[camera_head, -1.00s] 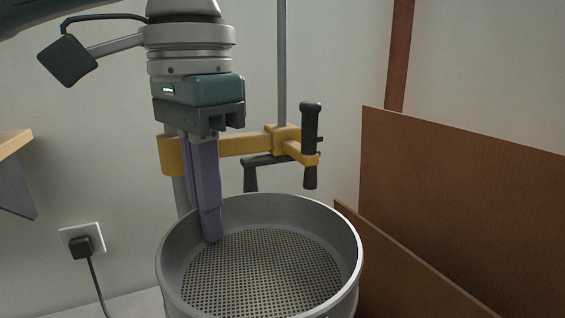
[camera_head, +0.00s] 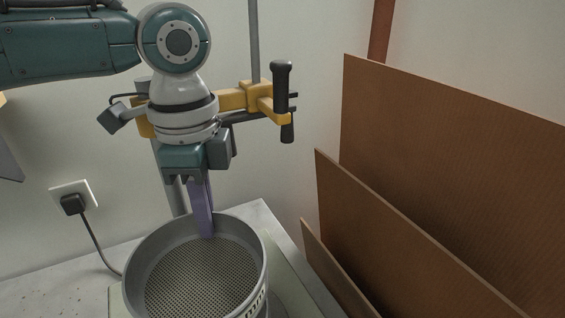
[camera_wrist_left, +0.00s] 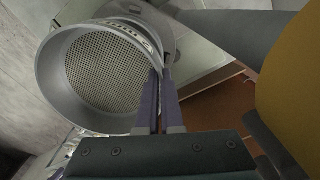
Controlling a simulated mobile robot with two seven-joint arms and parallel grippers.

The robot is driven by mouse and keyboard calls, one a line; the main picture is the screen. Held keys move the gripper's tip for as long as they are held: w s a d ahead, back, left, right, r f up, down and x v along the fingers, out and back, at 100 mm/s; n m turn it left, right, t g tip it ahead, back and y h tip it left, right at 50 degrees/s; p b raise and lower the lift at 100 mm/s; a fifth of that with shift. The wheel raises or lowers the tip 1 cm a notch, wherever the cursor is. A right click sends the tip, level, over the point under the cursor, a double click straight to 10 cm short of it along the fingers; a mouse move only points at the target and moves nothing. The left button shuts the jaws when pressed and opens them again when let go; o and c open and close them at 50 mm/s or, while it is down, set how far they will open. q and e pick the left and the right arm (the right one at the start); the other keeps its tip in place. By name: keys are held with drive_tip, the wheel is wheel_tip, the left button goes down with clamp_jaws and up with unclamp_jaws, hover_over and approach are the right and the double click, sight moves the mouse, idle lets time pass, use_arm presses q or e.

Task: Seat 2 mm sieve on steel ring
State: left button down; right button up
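The 2 mm sieve (camera_head: 200,278) is a round grey metal pan with a perforated mesh floor, low in the head view. My left gripper (camera_head: 207,234) comes down from above with purple fingers at the sieve's far rim. In the left wrist view the two fingers (camera_wrist_left: 160,92) are close together with the rim of the sieve (camera_wrist_left: 100,70) between them. A grey rounded thing (camera_wrist_left: 176,22) shows partly behind the sieve in the wrist view; I cannot tell if it is the steel ring. The space under the sieve is hidden. My right gripper is not in view.
A yellow clamp (camera_head: 232,99) with a black handle (camera_head: 281,88) on an upright rod stands behind the gripper. Brown panels (camera_head: 440,170) lean at the right. A wall socket with a plug (camera_head: 72,203) is at the left. The pale bench top (camera_head: 40,285) is bare at lower left.

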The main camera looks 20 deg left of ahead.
sight(211, 241)
use_arm(q)
drive_tip(key=shift+f+b, duration=1.9)
drive_tip(key=shift+b, duration=0.15)
drive_tip(key=shift+f, duration=0.45)
drive_tip(key=shift+p, duration=0.35)
drive_tip(key=shift+f, duration=0.65)
drive_tip(key=c, duration=1.5)
unclamp_jaws()
drive_tip(key=shift+c, duration=0.2)
drive_tip(key=o, duration=0.5)
drive_tip(key=shift+o, duration=0.2)
drive_tip(key=shift+r, duration=0.1)
wheel_tip(211, 241, up, 10)
drive_tip(key=shift+f+b, duration=0.1)
drive_tip(key=shift+b, duration=0.2)
